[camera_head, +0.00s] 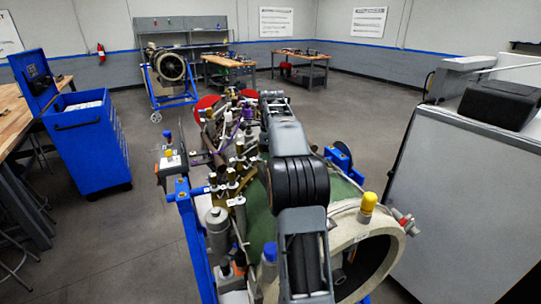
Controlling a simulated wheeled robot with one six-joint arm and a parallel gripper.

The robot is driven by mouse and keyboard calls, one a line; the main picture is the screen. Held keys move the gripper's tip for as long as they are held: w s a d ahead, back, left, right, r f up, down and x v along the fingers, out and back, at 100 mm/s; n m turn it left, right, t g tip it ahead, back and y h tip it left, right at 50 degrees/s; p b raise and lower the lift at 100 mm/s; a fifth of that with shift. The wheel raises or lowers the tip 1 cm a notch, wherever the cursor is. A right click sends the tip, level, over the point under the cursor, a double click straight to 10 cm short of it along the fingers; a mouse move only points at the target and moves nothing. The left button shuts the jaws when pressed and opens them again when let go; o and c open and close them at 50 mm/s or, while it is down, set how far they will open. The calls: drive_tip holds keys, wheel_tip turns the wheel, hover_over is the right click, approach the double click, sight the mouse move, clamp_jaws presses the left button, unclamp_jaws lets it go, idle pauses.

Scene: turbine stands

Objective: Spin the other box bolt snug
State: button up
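A turbine engine (259,217) rests on a blue stand (195,240) in front of me, with its round pale opening (362,262) at the lower right. Its left side is crowded with pipes, fittings and boxes. I cannot tell which part is the box bolt; no bolt is clear at this size. My dark grey arm reaches forward over the engine and hides its middle. My gripper is not distinguishable in this view, and its fingers are hidden.
A blue tool cabinet (88,146) and a wooden bench (12,112) stand at left. A large grey cabinet (462,205) bearing a black case (499,103) stands close on the right. Another turbine (170,68) and workbenches (301,58) are at the back. The floor between is open.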

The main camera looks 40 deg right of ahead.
drive_tip(key=o, duration=0.3)
drive_tip(key=shift+r, duration=2.5)
drive_tip(key=shift+c, duration=0.5)
